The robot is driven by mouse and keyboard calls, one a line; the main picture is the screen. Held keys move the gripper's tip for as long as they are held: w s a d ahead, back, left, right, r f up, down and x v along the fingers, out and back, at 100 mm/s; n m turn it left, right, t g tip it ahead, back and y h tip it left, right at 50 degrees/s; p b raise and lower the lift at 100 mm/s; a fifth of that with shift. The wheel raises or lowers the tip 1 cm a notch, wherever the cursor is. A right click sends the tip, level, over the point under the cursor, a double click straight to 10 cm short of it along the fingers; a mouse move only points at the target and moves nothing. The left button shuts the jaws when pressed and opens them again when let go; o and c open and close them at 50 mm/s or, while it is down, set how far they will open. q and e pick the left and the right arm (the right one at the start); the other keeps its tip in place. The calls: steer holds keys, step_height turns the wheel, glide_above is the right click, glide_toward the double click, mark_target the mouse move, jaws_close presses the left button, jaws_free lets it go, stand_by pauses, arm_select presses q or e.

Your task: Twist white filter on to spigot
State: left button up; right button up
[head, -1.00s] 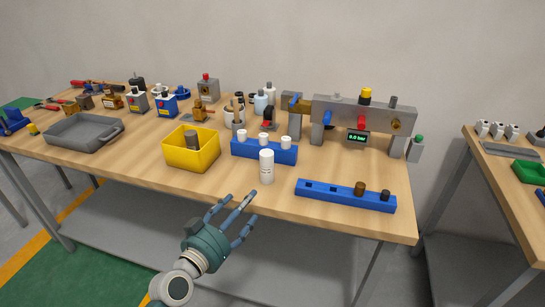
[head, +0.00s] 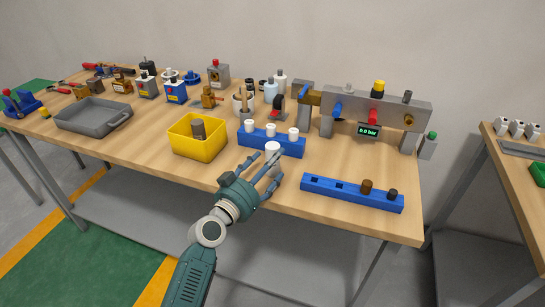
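The white filter (head: 272,149) is a white cylinder standing upright on the wooden table, in front of a blue rack. Its lower part is hidden behind my fingers. My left gripper (head: 265,168) is at the filter with its fingers extended and spread. I cannot tell whether any finger touches it. The likely spigot is a brass fitting (head: 409,119) on the right part of the grey manifold (head: 375,105), at the back right of the table. My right gripper is not in view.
The blue rack (head: 288,151) with white-topped pieces is close behind the filter. A yellow bin (head: 205,151) stands to its left. A long blue rack (head: 335,197) with dark pieces lies to the right. A gauge (head: 369,131) reads 0.0 bar under the manifold.

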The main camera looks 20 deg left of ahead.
arm_select(q)
steer(key=x, duration=0.2)
steer(key=shift+w+d+r, duration=0.1)
steer(key=shift+w, duration=0.2)
steer(key=shift+w+d, duration=0.1)
steer(key=shift+w, duration=0.2)
steer(key=shift+c, duration=0.7)
steer(key=c, duration=1.2)
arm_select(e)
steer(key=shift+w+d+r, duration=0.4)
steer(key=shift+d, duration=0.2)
